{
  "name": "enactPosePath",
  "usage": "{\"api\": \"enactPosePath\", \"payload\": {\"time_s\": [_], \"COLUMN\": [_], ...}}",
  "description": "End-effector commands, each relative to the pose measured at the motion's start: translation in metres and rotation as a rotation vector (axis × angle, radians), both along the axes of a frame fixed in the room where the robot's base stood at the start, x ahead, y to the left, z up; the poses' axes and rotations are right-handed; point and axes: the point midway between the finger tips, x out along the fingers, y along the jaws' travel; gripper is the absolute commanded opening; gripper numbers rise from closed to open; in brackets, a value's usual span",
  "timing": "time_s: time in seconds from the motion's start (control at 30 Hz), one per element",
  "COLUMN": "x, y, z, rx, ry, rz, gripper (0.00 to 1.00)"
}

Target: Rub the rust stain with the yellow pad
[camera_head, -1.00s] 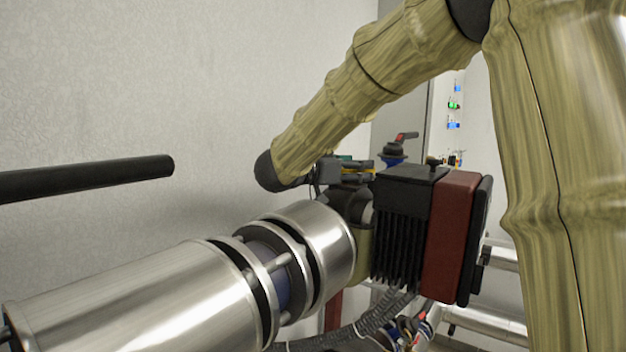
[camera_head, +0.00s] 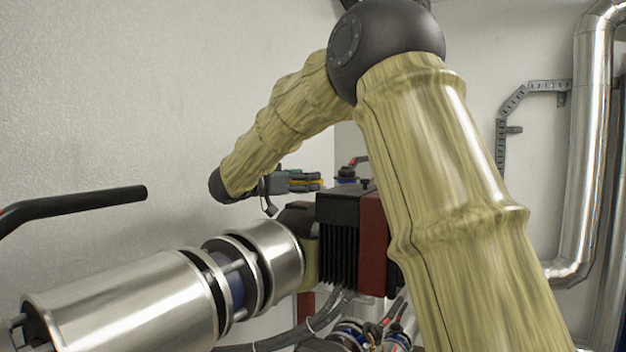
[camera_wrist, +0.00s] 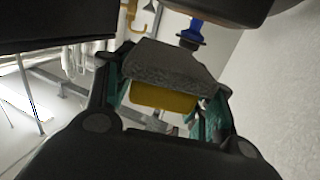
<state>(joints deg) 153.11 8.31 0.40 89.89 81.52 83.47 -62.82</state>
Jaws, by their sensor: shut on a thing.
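My gripper (camera_wrist: 165,98) is shut on the yellow pad (camera_wrist: 163,99), a block with a grey layer and a yellow layer, seen between the teal-lined fingers in the wrist view. In the head view my gripper (camera_head: 304,182) shows small, beyond the bent arm, above the black-and-red pump motor. Bits of yellow show there between the fingers. I cannot make out the rust stain in either current view.
A black finned motor (camera_head: 337,235) with a red part (camera_head: 374,245) stands below the gripper. A steel cylinder (camera_head: 130,305) lies at the lower left. A black handle (camera_head: 75,203) juts in at left. A blue valve (camera_wrist: 192,35) is near the pad in the wrist view. Steel pipes (camera_head: 592,130) run at right.

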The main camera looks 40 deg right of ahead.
Motion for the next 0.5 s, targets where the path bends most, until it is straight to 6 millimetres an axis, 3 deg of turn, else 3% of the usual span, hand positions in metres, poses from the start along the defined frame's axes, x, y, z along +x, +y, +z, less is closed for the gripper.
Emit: {"api": "enactPosePath", "payload": {"time_s": [0.03,0.5], "x": [0.004,0.027], "y": [0.003,0.007], "z": [-0.017,-0.017], "rx": [0.009,0.009], "ry": [0.015,0.017], "rz": [0.006,-0.003], "gripper": [0.17,0.17]}}
